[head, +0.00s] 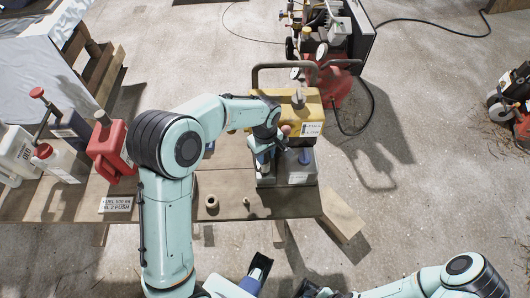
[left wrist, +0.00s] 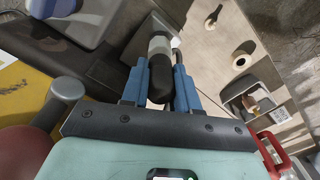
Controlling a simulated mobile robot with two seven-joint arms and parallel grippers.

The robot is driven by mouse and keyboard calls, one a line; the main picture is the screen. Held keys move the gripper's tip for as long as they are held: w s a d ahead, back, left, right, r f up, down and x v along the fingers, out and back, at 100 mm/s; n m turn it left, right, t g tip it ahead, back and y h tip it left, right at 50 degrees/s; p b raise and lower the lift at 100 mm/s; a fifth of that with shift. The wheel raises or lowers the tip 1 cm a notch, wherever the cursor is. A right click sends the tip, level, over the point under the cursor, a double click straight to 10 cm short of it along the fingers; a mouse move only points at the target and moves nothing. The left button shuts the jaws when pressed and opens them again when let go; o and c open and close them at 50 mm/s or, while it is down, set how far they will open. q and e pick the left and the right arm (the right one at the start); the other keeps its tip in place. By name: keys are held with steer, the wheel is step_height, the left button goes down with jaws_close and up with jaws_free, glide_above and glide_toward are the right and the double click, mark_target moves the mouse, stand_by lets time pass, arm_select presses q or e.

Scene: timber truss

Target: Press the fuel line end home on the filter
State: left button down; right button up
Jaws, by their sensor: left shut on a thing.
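My left gripper (head: 264,163) is over the workbench, at the front left of the yellow and grey machine (head: 308,112). In the left wrist view its two blue fingers (left wrist: 160,88) are shut on a black, round-ended piece (left wrist: 160,75), which looks like the fuel line end. A pale grey and white cylinder (left wrist: 160,45), which looks like the filter, is in line with it just beyond. The two appear to meet, but I cannot tell how far one is pushed onto the other.
A grey box with a blue cap (head: 303,160) stands right beside the gripper. A tan ring (head: 212,201) and a small peg (head: 246,202) are on the bench front. The bench's front right is clear.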

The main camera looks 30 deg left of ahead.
arm_select(q)
steer(key=shift+f+b, duration=0.5)
steer(key=shift+f, duration=0.35)
steer(key=c, duration=0.8)
jaws_free()
step_height(320, 180, up, 14)
steer(key=shift+f+p, duration=0.25)
steer(key=shift+p, duration=0.8)
